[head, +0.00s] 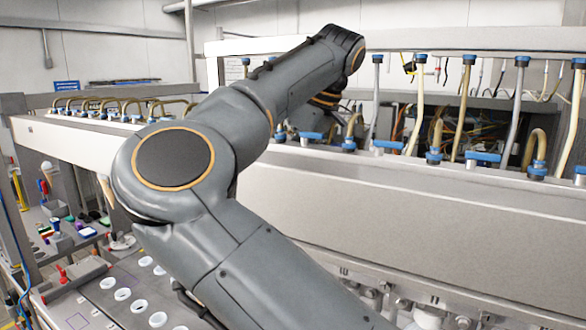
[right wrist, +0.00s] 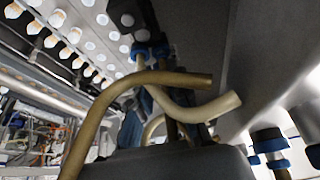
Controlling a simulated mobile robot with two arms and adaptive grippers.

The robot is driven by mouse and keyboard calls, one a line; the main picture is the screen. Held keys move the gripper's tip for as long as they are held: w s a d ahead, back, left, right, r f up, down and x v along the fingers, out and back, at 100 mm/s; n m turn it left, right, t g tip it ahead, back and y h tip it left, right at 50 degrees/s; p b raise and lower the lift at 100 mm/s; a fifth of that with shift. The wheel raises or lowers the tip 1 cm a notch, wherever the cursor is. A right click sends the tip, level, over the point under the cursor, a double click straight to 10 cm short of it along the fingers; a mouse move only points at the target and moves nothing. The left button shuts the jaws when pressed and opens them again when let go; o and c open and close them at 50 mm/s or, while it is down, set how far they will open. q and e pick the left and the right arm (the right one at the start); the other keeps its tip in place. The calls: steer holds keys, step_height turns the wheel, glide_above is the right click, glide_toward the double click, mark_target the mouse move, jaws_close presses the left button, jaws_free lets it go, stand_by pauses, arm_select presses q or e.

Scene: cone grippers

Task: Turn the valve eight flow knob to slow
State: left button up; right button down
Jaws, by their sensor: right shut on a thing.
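A row of blue lever knobs (head: 483,158) runs along the top of the long grey manifold in the head view. The hold is partly hidden by bent tan hoses (right wrist: 180,80). My left gripper is in neither view.
Tall hoses (head: 467,105) and curved tan hoses (head: 535,147) with blue collars stand close beside the knobs. A lower bench with white cups (head: 123,294) and small tools lies at the left. The manifold's front face (head: 430,210) is bare.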

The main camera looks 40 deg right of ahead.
steer(key=c, duration=1.3)
jaws_free()
steer(key=a+v, duration=0.1)
steer(key=v, duration=1.1)
steer(key=shift+d, duration=0.45)
steer(key=shift+w, duration=0.1)
